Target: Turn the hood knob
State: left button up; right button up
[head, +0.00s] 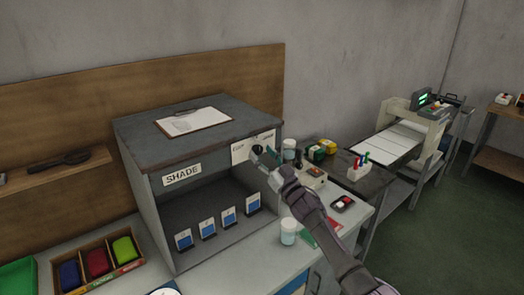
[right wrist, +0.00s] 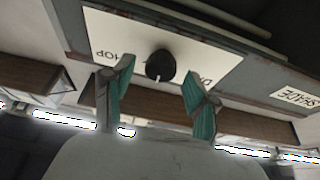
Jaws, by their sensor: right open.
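The hood knob (head: 257,149) is a small black dial on a white label plate (head: 240,153) at the right end of the hood's front. In the right wrist view the knob (right wrist: 160,65) shows a white mark pointing down in the picture, between upside-down lettering partly hidden by the fingers. My right gripper (head: 265,158) is open in front of the plate. In the right wrist view its two teal-padded fingers (right wrist: 158,78) stand apart on either side of the knob, with visible gaps; whether they reach its depth I cannot tell. My left gripper is out of view.
The grey hood (head: 150,150) carries a clipboard (head: 192,121) on top and several blue-and-white cards inside. A glass jar (head: 288,231) stands on the counter below my right arm. Small items crowd the counter right of the hood.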

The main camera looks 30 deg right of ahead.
jog(key=shift+w+r, duration=0.1)
jog(key=shift+w, duration=0.3)
